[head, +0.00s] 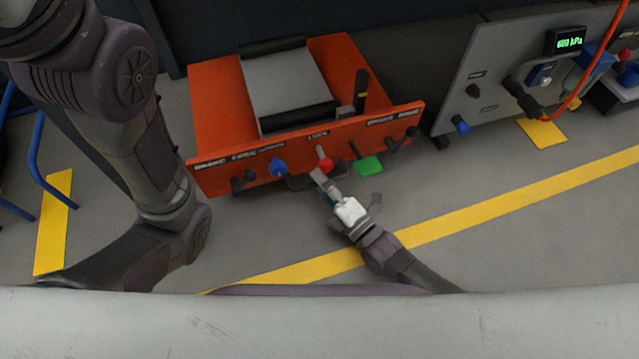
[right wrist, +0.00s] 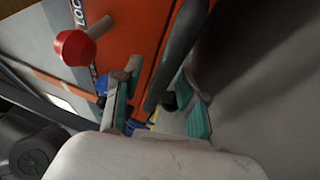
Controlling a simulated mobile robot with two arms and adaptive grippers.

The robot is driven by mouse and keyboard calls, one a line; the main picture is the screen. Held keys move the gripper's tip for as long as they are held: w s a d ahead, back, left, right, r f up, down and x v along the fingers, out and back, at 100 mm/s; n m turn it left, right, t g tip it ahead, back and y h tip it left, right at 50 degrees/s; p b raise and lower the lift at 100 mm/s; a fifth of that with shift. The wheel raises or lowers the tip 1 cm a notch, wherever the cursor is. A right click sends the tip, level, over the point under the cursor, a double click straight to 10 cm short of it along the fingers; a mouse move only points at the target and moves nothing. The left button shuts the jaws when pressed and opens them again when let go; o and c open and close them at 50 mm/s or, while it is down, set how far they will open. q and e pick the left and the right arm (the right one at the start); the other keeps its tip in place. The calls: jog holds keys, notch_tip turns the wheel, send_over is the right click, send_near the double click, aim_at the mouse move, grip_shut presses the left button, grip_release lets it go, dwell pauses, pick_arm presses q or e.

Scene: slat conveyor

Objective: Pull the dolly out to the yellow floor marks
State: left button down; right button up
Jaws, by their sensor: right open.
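The orange dolly (head: 225,110) stands at the back of the floor with a grey plate and black rollers on top. Its front panel (head: 215,178) carries a red knob (head: 325,165), a blue knob (head: 278,166) and a dark handle bar (head: 298,183). My right gripper (head: 319,181) is at this bar, just below the red knob. In the right wrist view my right gripper (right wrist: 158,104) is open, and the dark bar (right wrist: 180,50) reaches between its fingers; contact cannot be told. The red knob (right wrist: 74,48) is beside it. My left gripper is out of view.
A yellow floor line (head: 440,225) crosses in front of the dolly. Yellow patches lie at left (head: 54,220) and right (head: 543,132). A grey panel (head: 480,75) with a red hose stands at right. Blue tubing (head: 36,150) is at left.

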grip_shut()
dwell(0.5)
